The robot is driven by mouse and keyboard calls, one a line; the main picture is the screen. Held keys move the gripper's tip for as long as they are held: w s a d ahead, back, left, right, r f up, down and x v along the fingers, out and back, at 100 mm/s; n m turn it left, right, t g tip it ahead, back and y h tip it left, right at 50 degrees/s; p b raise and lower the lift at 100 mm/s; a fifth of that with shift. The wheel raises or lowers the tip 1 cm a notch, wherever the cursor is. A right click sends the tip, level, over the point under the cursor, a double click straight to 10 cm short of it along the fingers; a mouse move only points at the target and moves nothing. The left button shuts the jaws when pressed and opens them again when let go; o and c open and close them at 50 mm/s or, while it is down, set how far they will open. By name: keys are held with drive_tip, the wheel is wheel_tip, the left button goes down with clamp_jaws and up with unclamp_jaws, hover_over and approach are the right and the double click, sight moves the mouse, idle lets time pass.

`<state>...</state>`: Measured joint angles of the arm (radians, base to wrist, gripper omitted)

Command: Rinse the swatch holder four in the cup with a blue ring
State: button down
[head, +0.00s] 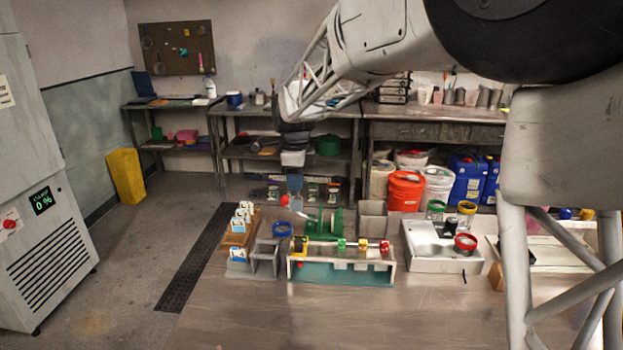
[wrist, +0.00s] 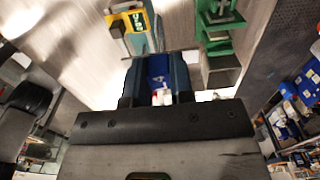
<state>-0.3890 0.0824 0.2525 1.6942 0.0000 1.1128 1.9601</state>
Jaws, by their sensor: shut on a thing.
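My gripper (head: 294,184) hangs above the work table, behind the front racks. In the wrist view its dark fingers (wrist: 158,82) are shut on a blue holder marked 4, the swatch holder four (wrist: 158,68). A small white and red part shows at its near end. In the head view the held piece is small and partly hidden by the fingers. The cup with a blue ring (head: 281,229) stands on the table, in front of and slightly left of my gripper. The gripper is clear above it, and the cup's inside cannot be made out.
A green stand (head: 325,223) is right of the cup. A teal-fronted rack (head: 341,273) with coloured clips stands in front. A stepped rack (head: 240,238) with white-topped pieces is at left. Cups with green (head: 436,207), yellow (head: 467,209) and red (head: 466,242) rings stand by a white basin (head: 425,262).

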drive_tip(key=w+a+f, duration=0.3)
drive_tip(key=a, duration=0.2)
drive_tip(key=shift+w, duration=0.3)
drive_tip(key=shift+f, duration=0.25)
wheel_tip(320, 180, down, 11)
idle(2.0)
idle(2.0)
drive_tip(key=shift+r, duration=0.35)
idle(2.1)
